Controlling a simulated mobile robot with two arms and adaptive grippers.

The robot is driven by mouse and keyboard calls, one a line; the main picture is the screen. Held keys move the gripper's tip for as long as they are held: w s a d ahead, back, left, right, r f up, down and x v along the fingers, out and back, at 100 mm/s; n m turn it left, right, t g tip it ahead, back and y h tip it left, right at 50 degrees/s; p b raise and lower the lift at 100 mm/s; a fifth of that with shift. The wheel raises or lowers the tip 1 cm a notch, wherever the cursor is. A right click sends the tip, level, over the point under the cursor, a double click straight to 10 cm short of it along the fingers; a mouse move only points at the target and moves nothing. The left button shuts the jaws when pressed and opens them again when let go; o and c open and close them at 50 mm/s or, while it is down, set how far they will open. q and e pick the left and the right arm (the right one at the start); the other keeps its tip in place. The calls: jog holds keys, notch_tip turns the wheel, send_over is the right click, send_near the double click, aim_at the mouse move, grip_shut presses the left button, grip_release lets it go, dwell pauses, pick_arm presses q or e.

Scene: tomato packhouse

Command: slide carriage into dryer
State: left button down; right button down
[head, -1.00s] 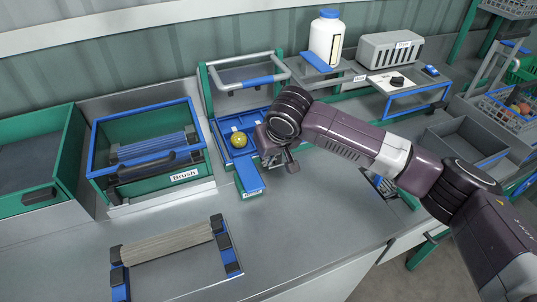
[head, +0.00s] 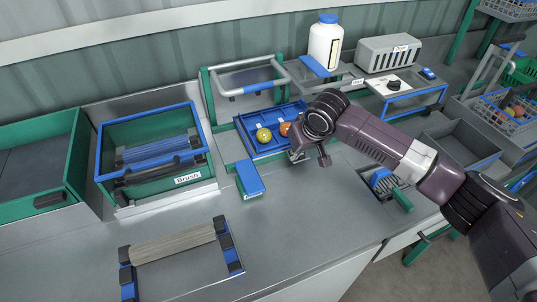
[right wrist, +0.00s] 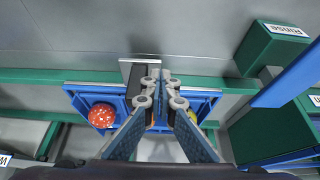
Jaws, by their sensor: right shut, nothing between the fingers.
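The carriage is a blue tray (head: 262,151) on the rail, in front of the green frame with a grey bar. A yellow-green tomato (head: 264,135) and an orange-red tomato (head: 285,129) lie in it. In the right wrist view the carriage (right wrist: 75,98) shows with a red tomato (right wrist: 102,115); my fingers partly hide it. My right gripper (head: 311,160) is at the carriage's right side, shut and empty; its fingertips (right wrist: 162,82) are close together. The dryer seems to be the grey vented box (head: 388,54) at the back right; its label is unreadable. My left gripper is out of view.
A green Brush box (head: 187,172) stands left, and a blue-topped Rinse block (head: 250,177) in front of the frame. A white bottle (head: 324,42) stands behind. A roller unit (head: 173,243) lies at the front.

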aim_at(305, 159)
jog(key=shift+w+d+p, duration=0.25)
jog(key=shift+w+d, duration=0.15)
jog(key=shift+d, duration=0.45)
jog(key=shift+w+d+p, duration=0.25)
jog(key=shift+w+d, duration=0.1)
jog(key=shift+d, duration=0.5)
jog(key=shift+w+d+p, duration=0.2)
jog(key=shift+d+p, duration=0.05)
jog(key=shift+d, duration=0.3)
jog(key=shift+w+d+p, duration=0.2)
jog(key=shift+d, duration=0.35)
jog(key=shift+w+d+p, duration=0.15)
jog(key=shift+w+d, duration=0.1)
jog(key=shift+d, duration=0.3)
jog(key=shift+w+d+p, duration=0.15)
jog(key=shift+w+d, duration=0.05)
jog(key=shift+d, duration=0.35)
jog(key=shift+w+d, duration=0.3)
jog(key=shift+d, duration=0.4)
jog(key=shift+w+d, duration=0.25)
jog(key=shift+d, duration=0.4)
jog(key=shift+w+d, duration=0.3)
jog(key=shift+d, duration=0.4)
jog(key=shift+w+d, duration=0.3)
jog(key=shift+d, duration=0.35)
jog(key=shift+w+d, duration=0.25)
jog(key=shift+d, duration=0.4)
